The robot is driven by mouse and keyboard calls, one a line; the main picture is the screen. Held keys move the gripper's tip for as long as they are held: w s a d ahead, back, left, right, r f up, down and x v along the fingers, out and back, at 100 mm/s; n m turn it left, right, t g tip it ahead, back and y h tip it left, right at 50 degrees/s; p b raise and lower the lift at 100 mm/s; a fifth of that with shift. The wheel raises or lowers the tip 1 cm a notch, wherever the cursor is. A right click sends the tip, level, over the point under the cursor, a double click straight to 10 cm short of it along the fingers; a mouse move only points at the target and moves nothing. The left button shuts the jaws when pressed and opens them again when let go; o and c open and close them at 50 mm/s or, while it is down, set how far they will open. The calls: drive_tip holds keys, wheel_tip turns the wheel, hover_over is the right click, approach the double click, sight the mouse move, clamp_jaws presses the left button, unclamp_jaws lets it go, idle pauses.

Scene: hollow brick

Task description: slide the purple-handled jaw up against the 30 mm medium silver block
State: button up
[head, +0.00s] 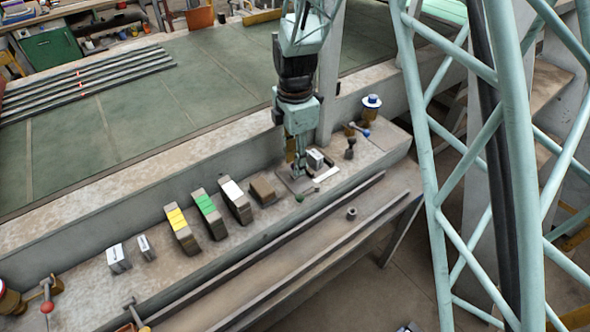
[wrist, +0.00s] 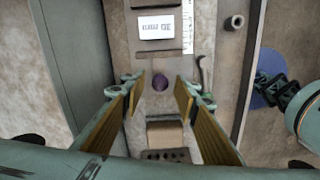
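The silver block (head: 316,160) sits in a fixture on the ledge, just right of my gripper (head: 297,170) in the head view. In the wrist view the silver block (wrist: 156,26) is at the top, its pale top face carrying small dark print. The purple handle (wrist: 161,82) of the jaw shows as a round knob, below the block and apart from it. My gripper (wrist: 159,98) is open, with one yellow-lined finger on each side of the handle. I cannot tell whether either finger touches it. The handle is hidden behind my gripper in the head view.
Along the ledge to the left stand a brown block (head: 263,190), white (head: 234,198), green (head: 208,212) and yellow (head: 180,226) topped blocks, and two small silver blocks (head: 118,258). A ring (head: 351,214) lies on the lower shelf.

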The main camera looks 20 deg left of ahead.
drive_tip(key=shift+f, duration=1.75)
drive_tip(key=shift+c, duration=0.5)
clamp_jaws()
